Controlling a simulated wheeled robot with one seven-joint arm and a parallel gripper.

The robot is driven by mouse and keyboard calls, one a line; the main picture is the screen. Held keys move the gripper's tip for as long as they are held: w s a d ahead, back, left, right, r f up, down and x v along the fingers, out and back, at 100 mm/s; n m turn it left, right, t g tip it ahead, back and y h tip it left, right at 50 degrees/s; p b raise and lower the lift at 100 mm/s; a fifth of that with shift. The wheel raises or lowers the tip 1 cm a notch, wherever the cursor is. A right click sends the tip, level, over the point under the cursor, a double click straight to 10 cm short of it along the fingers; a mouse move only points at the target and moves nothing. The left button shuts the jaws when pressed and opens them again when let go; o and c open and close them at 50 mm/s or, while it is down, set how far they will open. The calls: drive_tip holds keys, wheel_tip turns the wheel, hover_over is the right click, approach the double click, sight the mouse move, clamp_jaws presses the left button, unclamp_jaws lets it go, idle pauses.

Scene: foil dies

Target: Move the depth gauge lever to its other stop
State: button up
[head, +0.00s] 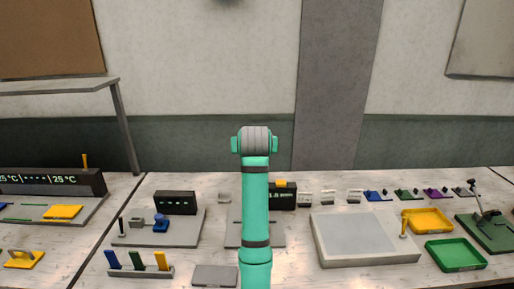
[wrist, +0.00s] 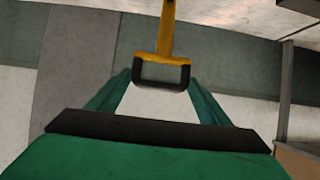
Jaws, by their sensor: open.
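My gripper (wrist: 159,82) shows in the wrist view as two green fingers spread apart beyond a black bar; it is open. Between the fingertips is a yellow bar (wrist: 167,35) ending in a dark squared loop. I cannot tell whether it is the depth gauge lever or whether a finger touches it. In the head view a dark display box (head: 284,199) with a yellow part (head: 281,183) at its top stands just right of my arm, which hides some of it. I cannot tell whether this is the depth gauge. My gripper is hidden behind my arm there.
A grey plate (head: 271,236) lies partly behind my arm. To the left stand a blue-knobbed station (head: 160,224) and a rack of coloured levers (head: 138,264). To the right are a large pale block (head: 365,240), a yellow tray (head: 427,220) and a green tray (head: 455,254).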

drive_tip(key=v, duration=1)
drive_tip(key=shift+s+r, duration=0.25)
drive_tip(key=shift+s, duration=0.05)
drive_tip(key=shift+a, duration=0.1)
